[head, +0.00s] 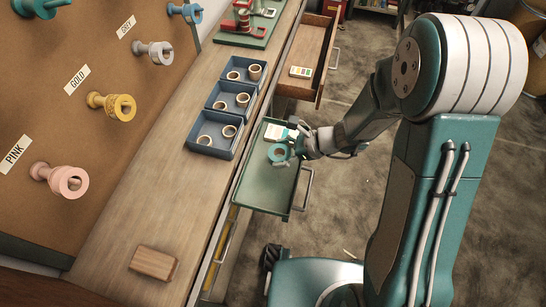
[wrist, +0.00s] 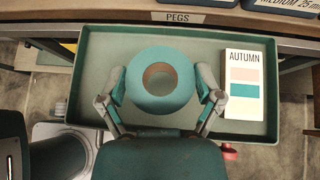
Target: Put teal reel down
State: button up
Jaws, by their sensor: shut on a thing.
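The teal reel (head: 278,152) is at my gripper over the open green drawer (head: 262,195). In the wrist view the reel (wrist: 160,58) is a teal ring with a brown core, seen from above. My gripper (wrist: 160,88) has a finger on each side of the reel and is shut on it; in the head view my gripper (head: 293,148) reaches in from the right. I cannot tell whether the reel touches the drawer floor. A card marked AUTUMN (wrist: 243,86), with pink, teal and cream bands, lies in the drawer right of the reel in the wrist view.
Several blue trays (head: 212,139) with wooden rings stand on the bench (head: 135,215). A peg board holds a pink reel (head: 68,181), a gold reel (head: 120,107) and a grey reel (head: 160,53). A wooden block (head: 153,262) lies on the bench. Another drawer (head: 310,50) is open further back.

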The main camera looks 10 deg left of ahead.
aim_at(284, 151)
jog(key=shift+w+a+f, duration=0.3)
jog(key=shift+w+f, duration=0.05)
jog(key=shift+f, duration=0.3)
jog(key=shift+w+a+f, duration=0.25)
jog(key=shift+w+f, duration=0.05)
jog(key=shift+f, duration=0.3)
jog(key=shift+w+a+f, duration=0.1)
jog(key=shift+a+f, duration=0.1)
jog(key=shift+f, duration=0.75)
jog(key=shift+w+a+f, duration=0.1)
jog(key=shift+a+f, duration=0.1)
jog(key=shift+f, duration=0.7)
jog(key=o, duration=0.8)
jog(key=shift+d, duration=0.15)
jog(key=v, duration=1.2)
jog(key=shift+r, duration=0.1)
